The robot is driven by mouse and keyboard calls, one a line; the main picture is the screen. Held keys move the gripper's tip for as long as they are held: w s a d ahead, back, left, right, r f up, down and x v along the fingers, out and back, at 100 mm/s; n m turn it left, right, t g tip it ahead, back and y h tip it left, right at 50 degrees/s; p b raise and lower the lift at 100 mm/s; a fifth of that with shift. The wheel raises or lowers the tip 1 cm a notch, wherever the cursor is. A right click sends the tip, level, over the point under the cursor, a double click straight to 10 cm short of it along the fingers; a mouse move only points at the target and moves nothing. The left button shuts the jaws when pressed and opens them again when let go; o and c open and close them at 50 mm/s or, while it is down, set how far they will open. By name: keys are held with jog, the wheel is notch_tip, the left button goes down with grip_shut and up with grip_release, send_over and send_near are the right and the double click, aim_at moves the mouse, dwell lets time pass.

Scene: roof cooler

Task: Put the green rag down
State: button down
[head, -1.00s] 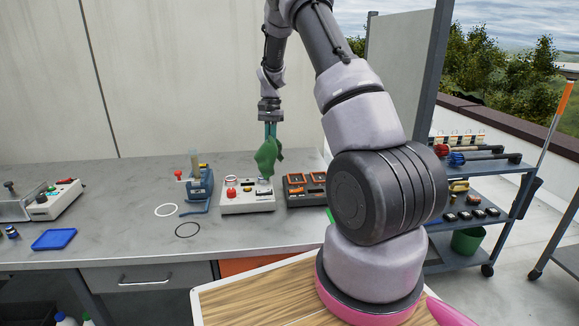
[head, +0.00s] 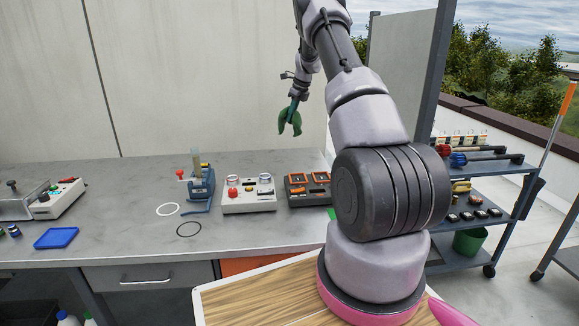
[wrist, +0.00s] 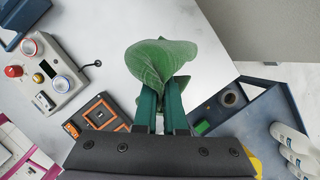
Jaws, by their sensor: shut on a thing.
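The green rag (head: 289,122) hangs from my gripper (head: 293,103) high above the bench, in front of the wall in the head view. It is bunched and drooping. In the wrist view, the rag (wrist: 160,62) bulges out beyond the two green fingers of my gripper (wrist: 161,88), which are closed on it. The rag touches nothing else that I can see. The part of it between the fingers is hidden.
Below stand a white box with a red button (head: 249,195), an orange-and-black charger-like unit (head: 307,188) and a blue clamp device (head: 199,184). A white ring (head: 167,209), a black ring (head: 188,229) and a blue tray (head: 56,238) lie left. The bench front (head: 130,248) is mostly clear.

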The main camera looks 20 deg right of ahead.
notch_tip(320, 180, down, 10)
dwell(0.4)
jog(key=shift+d, duration=0.1)
